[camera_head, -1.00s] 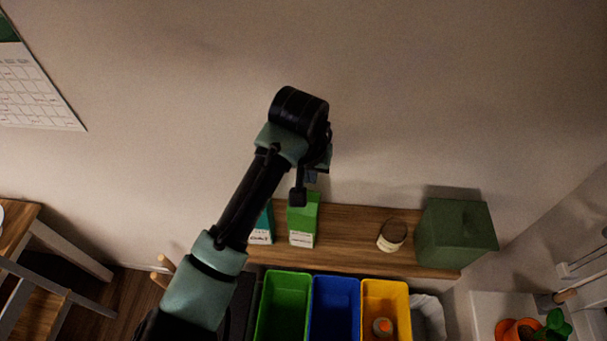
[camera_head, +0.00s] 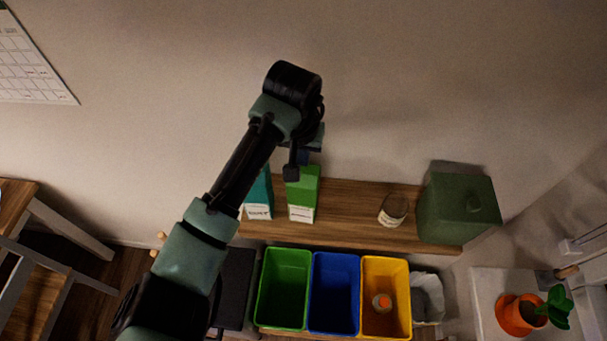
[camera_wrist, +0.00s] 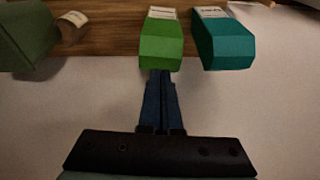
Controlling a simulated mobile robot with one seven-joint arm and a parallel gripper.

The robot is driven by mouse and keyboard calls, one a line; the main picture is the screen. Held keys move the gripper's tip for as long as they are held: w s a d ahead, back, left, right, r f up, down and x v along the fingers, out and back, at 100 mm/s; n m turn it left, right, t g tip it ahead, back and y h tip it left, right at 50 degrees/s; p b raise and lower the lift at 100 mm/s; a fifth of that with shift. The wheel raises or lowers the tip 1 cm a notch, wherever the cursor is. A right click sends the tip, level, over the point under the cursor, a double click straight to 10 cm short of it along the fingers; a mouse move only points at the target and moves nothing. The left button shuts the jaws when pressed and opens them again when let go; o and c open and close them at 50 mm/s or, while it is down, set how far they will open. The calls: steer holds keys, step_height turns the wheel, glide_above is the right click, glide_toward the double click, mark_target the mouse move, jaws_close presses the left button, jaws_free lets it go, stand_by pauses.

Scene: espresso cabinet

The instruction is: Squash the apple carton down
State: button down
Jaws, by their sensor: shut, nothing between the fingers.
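A green carton (camera_head: 302,192) with a white label stands upright and uncrushed on the wooden shelf. The label is too small to read, but this looks like the apple carton. In the wrist view its green top (camera_wrist: 161,45) faces me. A teal carton (camera_head: 259,195) stands close beside it, at its left in the head view and at its right in the wrist view (camera_wrist: 223,42). My gripper (camera_wrist: 161,76) is shut and empty, its tips at the green carton's near edge in the wrist view. I cannot tell whether they touch it.
A jar (camera_head: 392,210) and a dark green box (camera_head: 458,207) stand farther right on the shelf (camera_head: 345,207). Below are green (camera_head: 284,252), blue (camera_head: 335,257) and yellow (camera_head: 386,262) bins. The wall is close behind the shelf.

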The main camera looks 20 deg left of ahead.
mark_target(301, 193)
steer(key=shift+b+x, duration=1.4)
steer(key=shift+x, duration=0.4)
step_height(301, 193, down, 9)
steer(key=b, duration=0.4)
steer(key=shift+r+b, duration=0.15)
steer(key=shift+b, duration=0.15)
steer(key=shift+r, duration=0.15)
steer(key=s+p, duration=0.1)
steer(key=p, duration=0.1)
steer(key=s+r+p, duration=0.1)
steer(key=shift+s+d+r+p, duration=0.15)
steer(key=shift+s+d+p, duration=0.1)
steer(key=shift+p, duration=0.15)
steer(key=shift+s, duration=0.35)
steer(key=shift+w+f, duration=0.1)
steer(key=shift+f, duration=0.1)
